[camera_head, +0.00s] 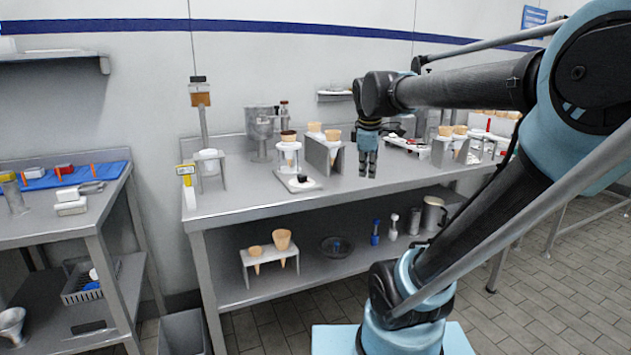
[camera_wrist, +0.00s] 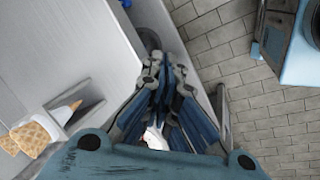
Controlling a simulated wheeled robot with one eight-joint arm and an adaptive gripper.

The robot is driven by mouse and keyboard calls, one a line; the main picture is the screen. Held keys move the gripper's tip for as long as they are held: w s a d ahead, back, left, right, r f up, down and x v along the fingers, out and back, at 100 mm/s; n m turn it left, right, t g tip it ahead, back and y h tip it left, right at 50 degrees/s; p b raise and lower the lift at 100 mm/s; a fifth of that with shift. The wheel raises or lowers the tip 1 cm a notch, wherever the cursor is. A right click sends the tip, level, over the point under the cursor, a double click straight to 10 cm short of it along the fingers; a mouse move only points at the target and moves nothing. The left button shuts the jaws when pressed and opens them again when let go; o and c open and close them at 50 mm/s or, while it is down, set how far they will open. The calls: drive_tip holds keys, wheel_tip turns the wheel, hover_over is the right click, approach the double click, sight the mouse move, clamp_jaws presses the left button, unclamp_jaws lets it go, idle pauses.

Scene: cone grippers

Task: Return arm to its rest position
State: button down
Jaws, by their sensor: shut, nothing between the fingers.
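My arm reaches out from the right of the head view and bends down at the wrist.
Waffle cones stand in metal holders (camera_head: 325,155) left of my gripper, with more cones (camera_head: 450,135) to the right. A lower shelf (camera_head: 300,285) holds a cone rack (camera_head: 270,255) and a pitcher (camera_head: 433,215). Another table (camera_head: 105,210) stands at left. Tiled floor is open at right.

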drive_tip(key=s+d+f+m+g, duration=0.1)
drive_tip(key=s+d+f+m, duration=0.1)
drive_tip(key=s+f+m, duration=0.65)
drive_tip(key=s+d+f+m+g, duration=0.15)
drive_tip(key=s+f+m, duration=0.35)
drive_tip(key=s+f, duration=0.5)
drive_tip(key=w+a+r+n+t+y, duration=0.25)
drive_tip(key=w+a+r, duration=0.55)
drive_tip(key=w+r, duration=0.55)
drive_tip(key=w+a+r+n+t+y, duration=0.1)
drive_tip(key=w+a+r+n+y, duration=0.15)
drive_tip(key=w+a+r, duration=0.75)
drive_tip(key=w+a+r+n+t+y, duration=0.25)
drive_tip(key=w+a+r, duration=0.25)
drive_tip(key=w+r, duration=1.15)
drive_tip(key=d+x, duration=0.1)
drive_tip(key=x, duration=1.4)
drive_tip(key=shift+w+f+n+g+h, duration=0.2)
drive_tip(key=shift+w+n+g+h, duration=0.15)
drive_tip(key=shift+g, duration=0.1)
drive_tip(key=shift+a, duration=0.1)
drive_tip(key=shift+w+a, duration=0.35)
drive_tip(key=shift+w, duration=0.3)
